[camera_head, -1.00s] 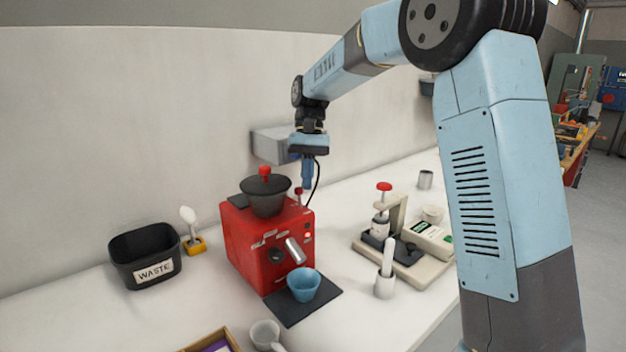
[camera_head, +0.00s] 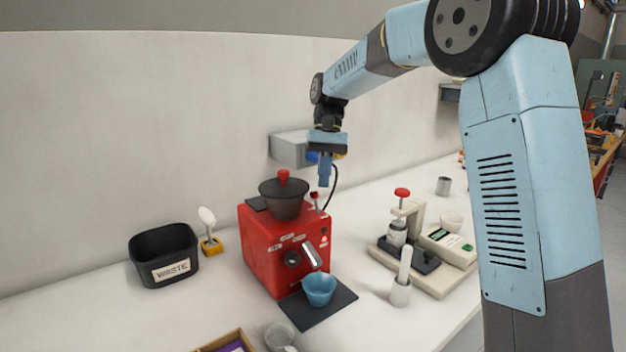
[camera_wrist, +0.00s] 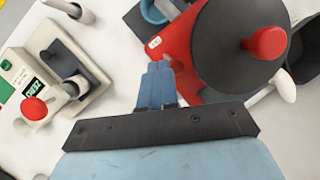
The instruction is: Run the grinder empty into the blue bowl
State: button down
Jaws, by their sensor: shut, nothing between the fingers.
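The red grinder (camera_head: 268,250) stands on the counter with a dark lidded hopper (camera_head: 284,196) topped by a red knob. A small red-tipped lever (camera_head: 315,197) stands at its right rear edge. The blue bowl (camera_head: 319,288) sits on a dark mat under the metal spout; its inside is too small to read. My gripper (camera_head: 325,184) is shut and empty, pointing down above the grinder's right rear side near the lever. In the wrist view the shut blue fingers (camera_wrist: 158,72) are beside the red body (camera_wrist: 177,50) and the dark hopper lid (camera_wrist: 240,40). The blue bowl partly shows beyond them (camera_wrist: 158,10).
A black waste bin (camera_head: 163,256) and a brush in a yellow holder (camera_head: 209,232) stand left. A press with a scale (camera_head: 425,254) and a white holder (camera_head: 400,292) stand right. A grey wall box (camera_head: 290,149) is behind my gripper. A clear cup (camera_head: 280,337) is in front.

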jog(key=shift+d, duration=0.1)
jog(key=w+d+r, duration=0.2)
jog(key=r, duration=0.3)
jog(key=w+d+r, duration=0.1)
jog(key=w+r, duration=0.1)
jog(key=r, duration=0.3)
jog(key=shift+d, duration=0.4)
jog(key=shift+r, duration=0.15)
